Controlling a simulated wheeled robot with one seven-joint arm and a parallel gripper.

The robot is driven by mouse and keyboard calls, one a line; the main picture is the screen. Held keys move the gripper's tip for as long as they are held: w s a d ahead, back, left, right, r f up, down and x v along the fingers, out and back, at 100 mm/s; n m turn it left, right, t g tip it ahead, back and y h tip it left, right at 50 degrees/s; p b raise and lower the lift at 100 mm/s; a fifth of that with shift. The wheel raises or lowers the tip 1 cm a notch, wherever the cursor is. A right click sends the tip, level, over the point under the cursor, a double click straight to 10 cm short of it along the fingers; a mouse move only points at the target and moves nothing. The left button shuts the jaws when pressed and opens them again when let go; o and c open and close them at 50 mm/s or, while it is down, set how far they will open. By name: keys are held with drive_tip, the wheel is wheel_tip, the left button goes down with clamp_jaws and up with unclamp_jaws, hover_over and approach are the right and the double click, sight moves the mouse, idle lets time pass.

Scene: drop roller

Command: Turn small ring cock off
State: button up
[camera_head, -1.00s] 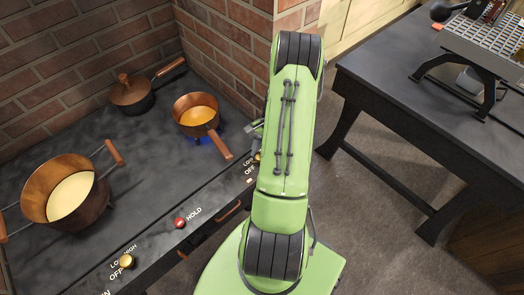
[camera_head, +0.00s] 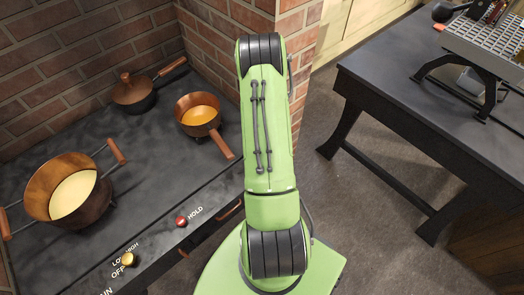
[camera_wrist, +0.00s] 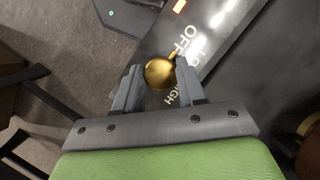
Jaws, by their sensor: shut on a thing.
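The small ring cock (camera_wrist: 159,74) is a round brass knob on the stove's front panel in the wrist view. Its pointer aims up and slightly right, towards the OFF marking. My gripper (camera_wrist: 160,80) is shut on it, one grey finger on each side. My arm hides both knob and gripper in the head view. The small copper pan (camera_head: 198,114) of orange liquid stands on the small ring, and no blue flame shows under it.
A large copper pot (camera_head: 66,190) and a lidded pan (camera_head: 132,93) also stand on the stove (camera_head: 160,155). Another brass knob (camera_head: 129,259) and a red HOLD button (camera_head: 181,221) are along its front. A brick wall is behind; a dark table (camera_head: 440,110) is at right.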

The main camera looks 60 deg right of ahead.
idle(0.4)
drive_tip(key=o, duration=1)
drive_tip(key=shift+o, duration=0.2)
wheel_tip(320, 180, up, 10)
drive_tip(key=p, duration=0.2)
